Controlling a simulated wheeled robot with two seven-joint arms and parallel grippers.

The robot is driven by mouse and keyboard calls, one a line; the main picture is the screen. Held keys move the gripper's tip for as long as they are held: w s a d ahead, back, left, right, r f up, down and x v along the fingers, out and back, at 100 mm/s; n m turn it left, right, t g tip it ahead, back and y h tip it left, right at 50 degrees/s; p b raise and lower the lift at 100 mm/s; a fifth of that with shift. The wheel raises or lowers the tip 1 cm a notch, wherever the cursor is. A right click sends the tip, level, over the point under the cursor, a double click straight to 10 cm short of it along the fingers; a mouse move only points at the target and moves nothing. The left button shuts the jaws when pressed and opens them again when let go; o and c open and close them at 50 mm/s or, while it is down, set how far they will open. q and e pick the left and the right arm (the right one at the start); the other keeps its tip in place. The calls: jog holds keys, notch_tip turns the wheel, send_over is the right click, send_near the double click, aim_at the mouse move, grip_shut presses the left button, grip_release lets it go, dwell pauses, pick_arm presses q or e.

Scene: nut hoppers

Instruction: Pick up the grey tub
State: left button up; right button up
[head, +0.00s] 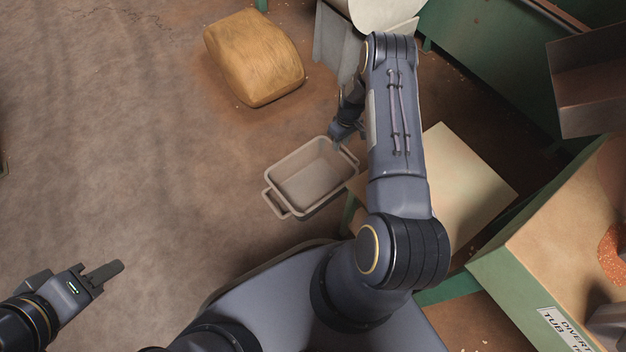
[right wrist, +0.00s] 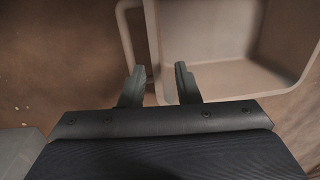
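The grey tub (head: 312,180) is open-topped and empty, with a loop handle at its lower left and another at its upper right in the head view. My right gripper (head: 343,132) is at the tub's upper-right end, partly hidden by my arm. In the right wrist view, its fingers (right wrist: 160,78) are apart. The tub's rim and handle (right wrist: 130,38) run down towards the gap between them; contact cannot be told. The tub (right wrist: 215,85) fills the upper right there. My left gripper (head: 100,274) is far from the tub at the lower left, with nothing visible in it.
A tan sack (head: 254,58) lies on the brown floor above the tub. A pale board (head: 460,190) lies to the right of my arm. A green-sided bench (head: 545,245) with a label stands at the right, below a brown bin (head: 590,85). The floor at left is clear.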

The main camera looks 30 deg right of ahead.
aim_at(340, 158)
notch_tip(340, 158, down, 3)
jog(key=shift+s+a+f+b, duration=0.1)
jog(key=shift+s+f+b, duration=0.1)
jog(key=shift+b, duration=0.4)
jog(key=f+b, duration=0.1)
jog(key=f, duration=0.1)
jog(key=f+b, duration=0.2)
jog(key=f, duration=0.1)
jog(key=shift+s+a+f, duration=0.1)
jog(key=shift+s, duration=0.1)
grip_shut()
dwell(0.7)
